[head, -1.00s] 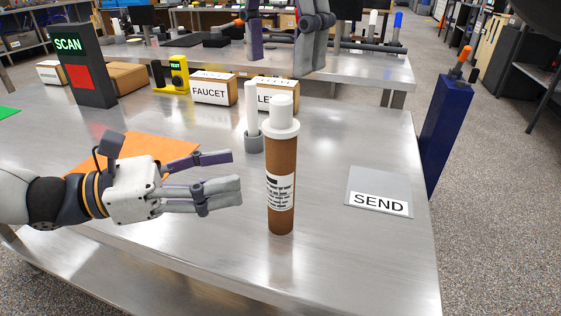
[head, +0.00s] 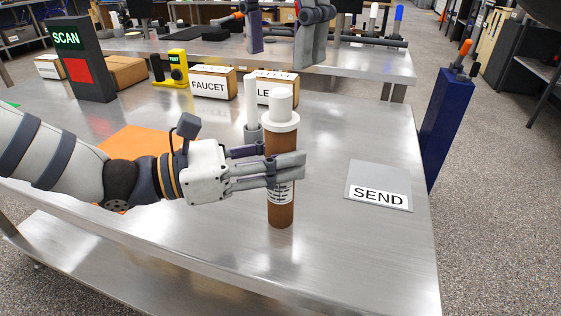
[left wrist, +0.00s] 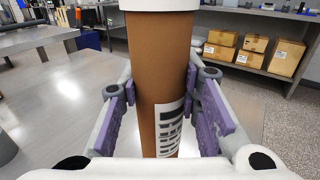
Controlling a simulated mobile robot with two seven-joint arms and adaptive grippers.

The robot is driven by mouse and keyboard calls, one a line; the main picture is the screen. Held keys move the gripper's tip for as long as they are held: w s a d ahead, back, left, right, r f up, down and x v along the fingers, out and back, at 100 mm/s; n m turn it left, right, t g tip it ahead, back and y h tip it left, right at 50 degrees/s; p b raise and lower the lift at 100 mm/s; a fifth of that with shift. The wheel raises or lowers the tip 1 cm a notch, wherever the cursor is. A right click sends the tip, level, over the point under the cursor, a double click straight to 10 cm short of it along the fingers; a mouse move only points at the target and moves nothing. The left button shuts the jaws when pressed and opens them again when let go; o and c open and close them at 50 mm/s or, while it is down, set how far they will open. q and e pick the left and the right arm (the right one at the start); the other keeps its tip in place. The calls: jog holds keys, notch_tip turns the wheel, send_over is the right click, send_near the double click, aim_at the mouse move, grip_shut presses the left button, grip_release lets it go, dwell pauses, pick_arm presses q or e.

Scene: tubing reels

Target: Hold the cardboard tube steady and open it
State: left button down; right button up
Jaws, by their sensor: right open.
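The cardboard tube (head: 281,208) is brown, with a printed label and a white cap (head: 280,105), and stands upright on the steel table. My left gripper (head: 272,165) reaches in from the left with one finger in front of the tube and one behind. In the left wrist view the tube (left wrist: 160,60) fills the space between the purple finger pads, which lie against both sides at label height. The cap's top is cut off there. My right gripper (head: 283,45) is open and empty, above and behind the cap; its upper part is out of frame.
A white tube in a grey holder (head: 252,138) stands close behind the cardboard tube. The grey SEND pad (head: 378,175) lies to the right. Labelled boxes (head: 212,83), a yellow tester (head: 177,70) and the SCAN stand (head: 82,70) are farther back.

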aim_at(282, 91)
jog(key=shift+o, duration=0.6)
jog(key=m, duration=0.2)
jog(key=r+m, duration=0.1)
jog(key=m, duration=0.1)
jog(key=shift+w+d+t, duration=0.1)
jog(key=shift+d+t, duration=0.2)
jog(key=shift+d, duration=0.1)
jog(key=s+d+r+m+t+y, duration=0.1)
jog(key=s+r+m+t+y, duration=0.15)
jog(key=m, duration=1.45)
jog(key=shift+m+h, duration=0.3)
jog(key=shift+h, duration=0.05)
jog(key=x, duration=1.1)
jog(key=shift+s+f, duration=0.3)
jog(key=c, duration=1.3)
jog(key=shift+c, duration=0.2)
